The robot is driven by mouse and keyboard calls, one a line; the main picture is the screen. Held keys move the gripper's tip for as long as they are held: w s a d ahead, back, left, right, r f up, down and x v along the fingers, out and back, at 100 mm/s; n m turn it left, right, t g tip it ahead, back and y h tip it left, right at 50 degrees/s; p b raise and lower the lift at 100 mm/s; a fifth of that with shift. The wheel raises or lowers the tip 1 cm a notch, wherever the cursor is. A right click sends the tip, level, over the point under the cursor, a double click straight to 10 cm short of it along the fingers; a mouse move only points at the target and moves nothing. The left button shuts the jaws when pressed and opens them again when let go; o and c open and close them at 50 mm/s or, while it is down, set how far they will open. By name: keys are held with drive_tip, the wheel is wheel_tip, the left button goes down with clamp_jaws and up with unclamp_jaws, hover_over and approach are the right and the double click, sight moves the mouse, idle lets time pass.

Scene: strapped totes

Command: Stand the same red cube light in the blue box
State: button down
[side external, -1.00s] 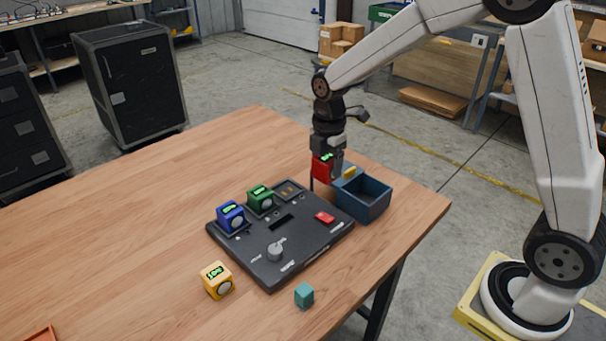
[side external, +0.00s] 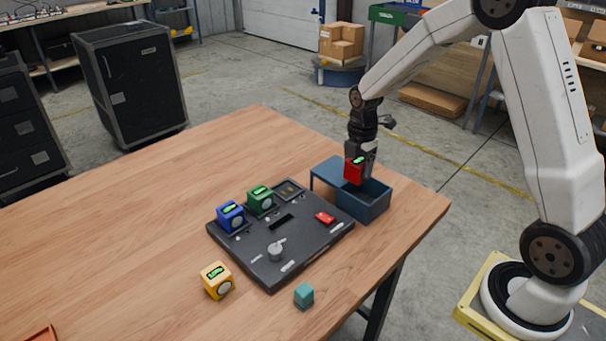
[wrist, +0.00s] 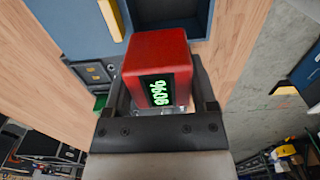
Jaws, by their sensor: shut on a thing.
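The red cube light (side external: 354,168) is held in my gripper (side external: 358,172), above the blue box (side external: 370,210) at the right end of the table. In the wrist view the red cube (wrist: 158,52) sits between the two fingers of my gripper (wrist: 160,85), and its display reads a green "90%". The blue box (wrist: 70,30) shows behind the cube there, with its dark open inside partly hidden by the cube. In the side view the cube is at about the height of the box's raised left part or a little above; I cannot tell whether it is below the rim.
A dark panel (side external: 262,258) with a knob stands left of the box, bearing a blue cube (side external: 231,217) and a green cube (side external: 260,199). A yellow cube (side external: 216,281) and a small teal block (side external: 304,295) lie in front.

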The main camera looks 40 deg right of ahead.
drive_tip(key=d, duration=0.1)
drive_tip(key=d+f, duration=0.1)
drive_tip(key=s+d, duration=0.1)
drive_tip(key=shift+f, duration=0.25)
drive_tip(key=shift+f, duration=0.15)
drive_tip(key=shift+f, duration=2.6)
drive_tip(key=shift+f, duration=1.55)
idle(0.4)
unclamp_jaws()
drive_tip(key=shift+r, duration=0.1)
